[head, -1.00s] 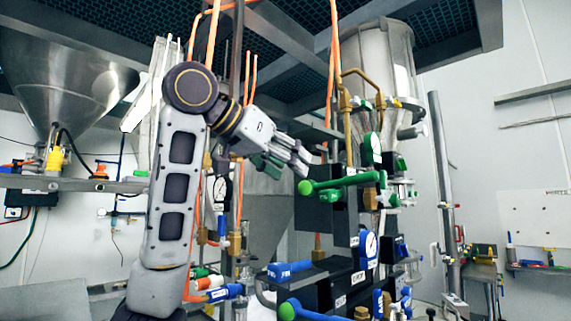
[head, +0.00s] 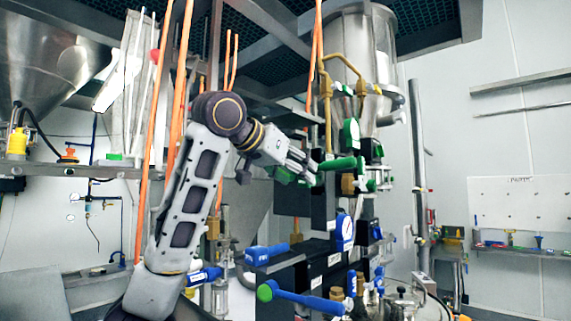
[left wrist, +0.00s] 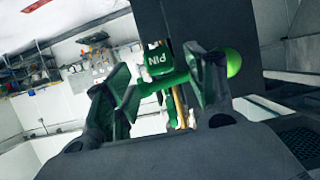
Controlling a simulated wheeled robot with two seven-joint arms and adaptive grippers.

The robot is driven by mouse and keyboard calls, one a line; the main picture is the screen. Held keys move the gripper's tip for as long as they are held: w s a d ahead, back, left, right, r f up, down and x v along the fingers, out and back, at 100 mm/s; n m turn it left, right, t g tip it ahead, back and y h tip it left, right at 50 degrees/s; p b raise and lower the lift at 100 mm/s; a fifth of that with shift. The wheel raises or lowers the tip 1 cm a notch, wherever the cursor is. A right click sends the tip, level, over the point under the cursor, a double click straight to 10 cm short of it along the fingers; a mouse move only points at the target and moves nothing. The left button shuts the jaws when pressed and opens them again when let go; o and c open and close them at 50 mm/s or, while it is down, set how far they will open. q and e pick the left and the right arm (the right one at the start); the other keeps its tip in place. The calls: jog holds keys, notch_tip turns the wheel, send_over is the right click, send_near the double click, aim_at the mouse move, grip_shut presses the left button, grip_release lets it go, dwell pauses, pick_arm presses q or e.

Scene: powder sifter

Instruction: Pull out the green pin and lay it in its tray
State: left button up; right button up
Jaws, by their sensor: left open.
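The green pin handle (head: 340,164) sticks out of a dark block on the valve assembly near the middle of the head view. In the left wrist view, the green bar (left wrist: 172,82) has a round bright green end (left wrist: 233,62) and a block marked PIN (left wrist: 157,58) beside it. My left gripper (head: 308,172) is at the left end of the handle. In the left wrist view its fingers (left wrist: 160,75) are open, one on each side of part of the bar. I cannot tell whether they touch it. I cannot make out the pin's tray. My right gripper is not in view.
Blue-handled valves (head: 300,298) and a gauge (head: 344,231) sit below the green handle. Brass pipes (head: 327,100) and a steel hopper (head: 362,45) rise above it. Orange hoses (head: 150,150) hang by my arm. A wall shelf (head: 525,250) with small items is at the right.

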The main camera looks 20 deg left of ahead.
pick_arm(q)
jog(key=shift+x, duration=1.55)
jog(key=c, duration=1.2)
jog(key=shift+o, duration=0.2)
jog(key=shift+s+a, duration=0.15)
jog(key=shift+s, duration=0.3)
jog(key=shift+s+a, duration=0.2)
jog(key=shift+s, duration=0.3)
jog(key=shift+s+a, duration=0.2)
jog(key=shift+s, duration=0.25)
jog(key=shift+s+a+b, duration=0.25)
jog(key=shift+s+a, duration=0.1)
jog(key=shift+s, duration=0.55)
jog(key=shift+s+a+b, duration=0.3)
jog(key=shift+s, duration=0.55)
jog(key=shift+s+a+b, duration=0.25)
jog(key=shift+s+a, duration=0.1)
jog(key=shift+s, duration=0.55)
dwell(0.5)
jog(key=shift+s, duration=0.2)
dwell(0.3)
